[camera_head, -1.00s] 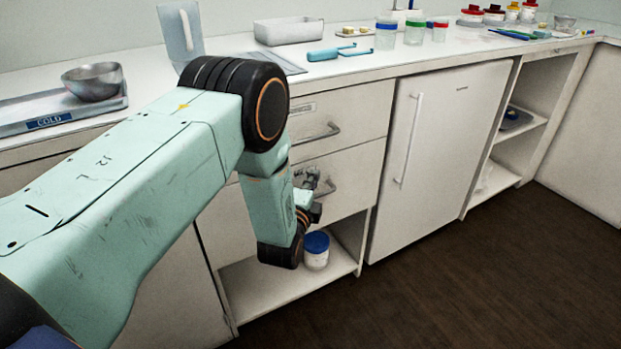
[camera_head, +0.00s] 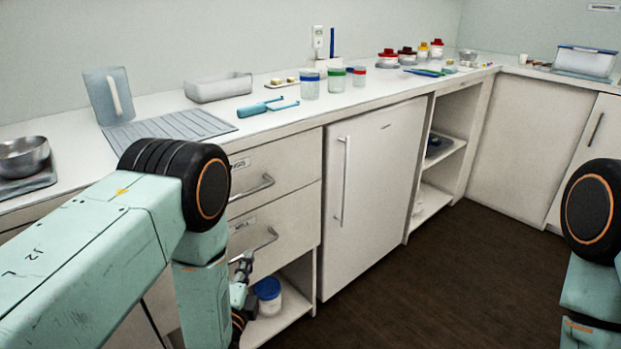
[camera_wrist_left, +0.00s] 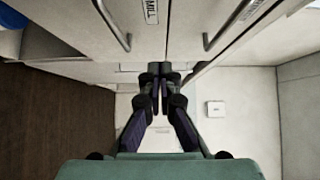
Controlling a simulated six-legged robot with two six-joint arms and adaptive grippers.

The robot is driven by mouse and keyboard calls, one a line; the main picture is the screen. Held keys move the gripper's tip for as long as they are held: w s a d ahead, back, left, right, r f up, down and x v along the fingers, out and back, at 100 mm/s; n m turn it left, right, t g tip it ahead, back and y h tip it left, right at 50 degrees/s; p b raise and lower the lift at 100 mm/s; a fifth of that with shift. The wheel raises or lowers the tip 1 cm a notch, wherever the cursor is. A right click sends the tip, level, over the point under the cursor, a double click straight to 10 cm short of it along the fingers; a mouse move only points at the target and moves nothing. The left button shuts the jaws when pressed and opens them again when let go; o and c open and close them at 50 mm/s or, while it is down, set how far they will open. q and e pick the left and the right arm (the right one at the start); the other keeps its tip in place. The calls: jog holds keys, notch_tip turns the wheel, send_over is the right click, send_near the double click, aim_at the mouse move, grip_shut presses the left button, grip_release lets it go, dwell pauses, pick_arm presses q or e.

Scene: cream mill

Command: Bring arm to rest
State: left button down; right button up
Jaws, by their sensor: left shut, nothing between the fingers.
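My left arm (camera_head: 90,255) comes in from the left, its wrist bent down in front of the drawers. My left gripper (camera_head: 243,268) is partly hidden behind its own wrist, near the lower drawer handle (camera_head: 255,245). In the left wrist view the gripper (camera_wrist_left: 160,72) has its fingers together with nothing between them. Whether it touches the cabinet cannot be told. Part of my right arm (camera_head: 590,225) shows at the right edge; its gripper is out of the frame.
A blue-lidded tub (camera_head: 268,296) stands on the open shelf beside my left gripper. A white fridge door (camera_head: 370,195) is shut. The dark floor (camera_head: 440,280) is clear.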

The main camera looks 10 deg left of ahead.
pick_arm(q)
jog(key=s+f+n+g+h+p, duration=0.1)
jog(key=s+f+n+g, duration=0.95)
jog(key=s+f, duration=0.4)
jog(key=s+r+n+g+p, duration=0.1)
jog(key=s+r+n+g, duration=0.1)
jog(key=s, duration=0.9)
jog(key=s+d+r+n+g+p, duration=0.1)
jog(key=s+n+g, duration=0.3)
jog(key=s, duration=0.7)
jog(key=shift+r+g+h+p, duration=0.4)
jog(key=shift+r+g+p, duration=0.15)
jog(key=shift+g, duration=0.2)
jog(key=shift+n, duration=0.25)
jog(key=shift+s, duration=0.2)
